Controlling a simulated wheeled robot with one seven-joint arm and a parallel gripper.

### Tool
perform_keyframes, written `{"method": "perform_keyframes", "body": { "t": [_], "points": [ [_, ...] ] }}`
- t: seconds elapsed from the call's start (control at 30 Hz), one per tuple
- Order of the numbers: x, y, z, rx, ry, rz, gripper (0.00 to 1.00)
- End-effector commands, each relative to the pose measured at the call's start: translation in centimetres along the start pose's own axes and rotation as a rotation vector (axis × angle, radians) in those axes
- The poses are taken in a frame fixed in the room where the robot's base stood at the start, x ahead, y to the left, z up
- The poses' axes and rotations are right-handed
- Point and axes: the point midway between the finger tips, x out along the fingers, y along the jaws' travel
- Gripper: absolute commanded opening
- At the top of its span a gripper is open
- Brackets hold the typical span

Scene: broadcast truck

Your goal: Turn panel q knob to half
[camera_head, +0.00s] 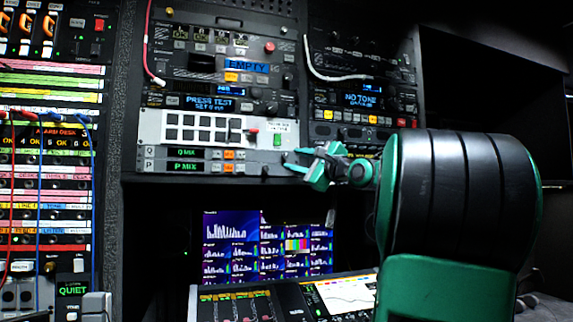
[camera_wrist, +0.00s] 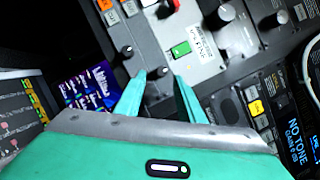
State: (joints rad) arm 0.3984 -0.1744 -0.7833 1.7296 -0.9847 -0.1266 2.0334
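Panel Q (camera_head: 187,153), with a lit "Q MIX" display, is the upper of two thin dark rows under a white button panel. Panel P (camera_head: 187,166) is directly below. In the wrist view, the small dark knob nearer the white panel, apparently the panel Q knob (camera_wrist: 163,72), lies between my fingertips. The other knob (camera_wrist: 127,50) is just outside the left finger. My gripper (camera_head: 290,161) is at the right end of these rows; in the wrist view its fingers (camera_wrist: 156,80) are apart. I cannot tell whether they touch the knob, or read its setting.
The white button panel (camera_head: 200,113) has a red lever and a green switch (camera_wrist: 181,49) close to my fingers. Another rack unit (camera_head: 363,100), showing "NO TONE", is to the right. A monitor (camera_head: 230,240) and a lit desk console are below. Open dark space lies beneath the rack.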

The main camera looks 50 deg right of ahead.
Motion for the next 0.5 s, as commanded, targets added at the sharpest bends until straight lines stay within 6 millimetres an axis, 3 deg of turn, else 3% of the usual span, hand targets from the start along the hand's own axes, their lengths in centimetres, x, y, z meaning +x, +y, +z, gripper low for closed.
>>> {"method": "perform_keyframes", "body": {
  "t": [0.2, 0.5],
  "points": [
    [-4.3, 0.0, 0.0, 0.002, 0.001, -0.001, 0.35],
    [-7.3, 0.2, -0.1, 0.002, 0.002, 0.003, 0.35]
  ]
}}
